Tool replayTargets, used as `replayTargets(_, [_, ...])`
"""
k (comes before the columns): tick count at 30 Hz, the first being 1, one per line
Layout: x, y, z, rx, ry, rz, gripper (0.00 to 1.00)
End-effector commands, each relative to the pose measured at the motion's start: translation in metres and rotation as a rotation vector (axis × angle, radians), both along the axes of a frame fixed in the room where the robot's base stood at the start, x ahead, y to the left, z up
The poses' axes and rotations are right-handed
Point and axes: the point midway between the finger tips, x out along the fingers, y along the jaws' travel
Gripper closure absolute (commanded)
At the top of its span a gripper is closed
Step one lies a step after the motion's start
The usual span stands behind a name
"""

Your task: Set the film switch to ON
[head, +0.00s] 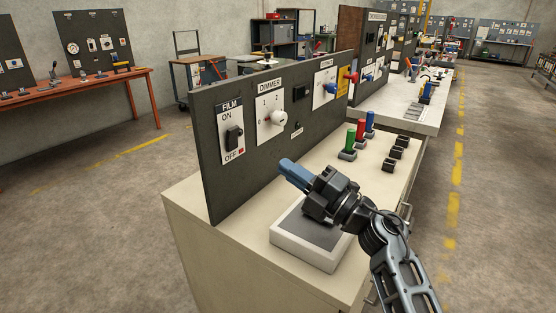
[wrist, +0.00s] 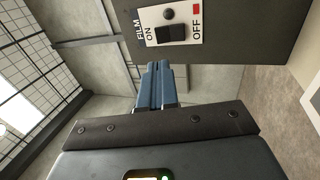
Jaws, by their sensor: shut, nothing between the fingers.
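The film switch is a black switch (head: 234,138) on a white plate (head: 224,143) labelled FILM, at the near end of the dark upright panel. ON is printed at its top and OFF, with a red square, at its bottom. The switch (wrist: 171,33) also shows sideways at the top of the wrist view, with a round black knob (wrist: 168,12) beside it. I cannot tell which way it is set. My gripper (head: 285,165) has blue fingers shut together and empty. It is in front of the panel, right of and below the switch, apart from it.
A white dimmer dial (head: 276,119) is right of the film plate. Red, green and blue levers (head: 360,128) and several black blocks (head: 396,152) stand on the bench. A grey-topped pad (head: 308,262) lies below my gripper. Bare bench top lies left of the pad.

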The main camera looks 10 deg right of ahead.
Motion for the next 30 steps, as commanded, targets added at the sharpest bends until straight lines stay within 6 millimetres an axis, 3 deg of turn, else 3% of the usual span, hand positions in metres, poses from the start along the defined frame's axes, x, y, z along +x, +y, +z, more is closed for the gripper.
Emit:
replayTargets(16, [0.068, 0.070, 0.032, 0.000, -0.001, 0.003, 1.00])
replayTargets(30, [0.083, 0.083, 0.039, 0.000, -0.001, 0.000, 1.00])
